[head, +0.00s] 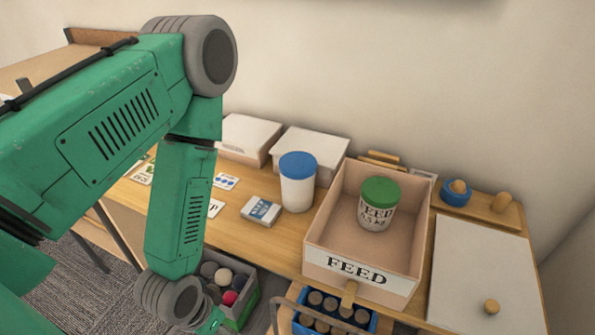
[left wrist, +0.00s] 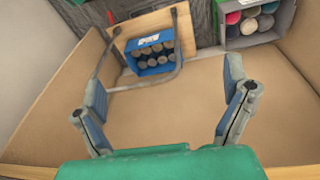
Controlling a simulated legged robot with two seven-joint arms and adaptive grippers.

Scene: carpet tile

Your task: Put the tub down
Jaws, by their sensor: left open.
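A white tub with a green lid and FEED lettering (head: 377,205) stands upright inside the open box labelled FEED (head: 318,262) in the head view. A second white tub with a blue lid (head: 297,188) stands upright on the wooden table, left of the box. My left gripper (left wrist: 163,88) is open in the left wrist view, with nothing between its fingers. In the head view its arm hangs down at the left, and the fingers are cut off at the lower edge. Neither tub shows in the left wrist view. My right gripper is in neither view.
A blue crate of dark cylinders (head: 325,308) stands low in front of the table. A grey bin of coloured balls (head: 228,288) is left of it. A small white-and-blue box (head: 262,211) lies near the blue-lidded tub. A white board (head: 480,275) lies at the right.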

